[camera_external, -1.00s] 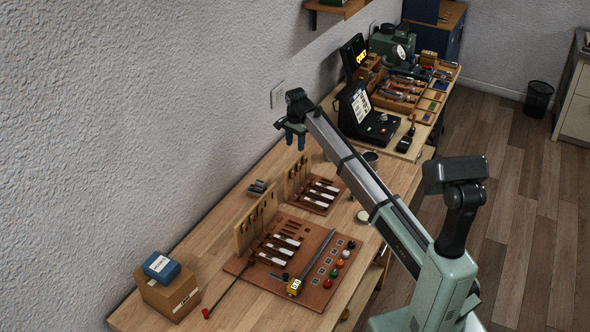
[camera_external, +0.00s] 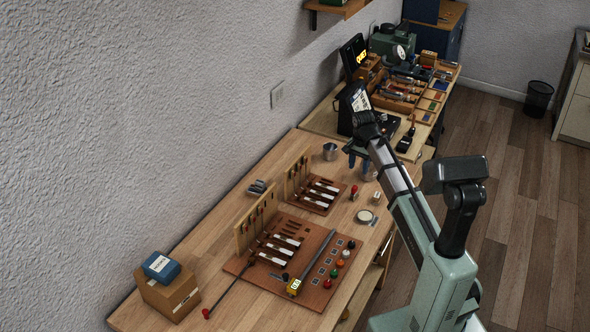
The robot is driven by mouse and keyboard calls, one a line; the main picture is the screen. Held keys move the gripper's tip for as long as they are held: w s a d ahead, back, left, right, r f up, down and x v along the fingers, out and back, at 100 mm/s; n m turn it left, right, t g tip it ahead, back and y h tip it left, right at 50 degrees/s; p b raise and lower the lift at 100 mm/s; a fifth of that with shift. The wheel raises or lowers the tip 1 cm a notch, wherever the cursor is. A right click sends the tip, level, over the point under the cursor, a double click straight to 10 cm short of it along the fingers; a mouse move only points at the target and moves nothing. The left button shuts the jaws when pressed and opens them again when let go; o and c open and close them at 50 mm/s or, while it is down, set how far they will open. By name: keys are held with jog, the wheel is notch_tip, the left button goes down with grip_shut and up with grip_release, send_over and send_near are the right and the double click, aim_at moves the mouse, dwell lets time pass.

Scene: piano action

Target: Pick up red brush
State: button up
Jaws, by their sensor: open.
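A small upright item with a red top (camera_external: 354,190) stands on the workbench (camera_external: 225,203), right of the rear piano-action board (camera_external: 318,207). It may be the red brush, but it is too small to tell. A thin dark rod with a red end (camera_external: 207,313) lies at the front left and could also be it. The gap between fingers and bench is hard to judge.
A metal cup (camera_external: 330,151) stands left of my gripper; a jar (camera_external: 370,173) is close on its right. A small pale pot (camera_external: 377,196) and round dish (camera_external: 365,216) sit near the right edge. The front board (camera_external: 322,236) holds keys and coloured knobs. Boxes (camera_external: 168,292) stand front left.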

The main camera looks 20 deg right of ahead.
aim_at(355, 186)
notch_tip(355, 186, down, 9)
jog(key=shift+r, duration=0.2)
jog(key=shift+w+a+f, duration=0.15)
jog(key=shift+f, duration=1.2)
jog(key=shift+w+a+f, duration=0.1)
jog(key=shift+f, duration=1.2)
grip_shut()
jog(key=shift+r, duration=0.1)
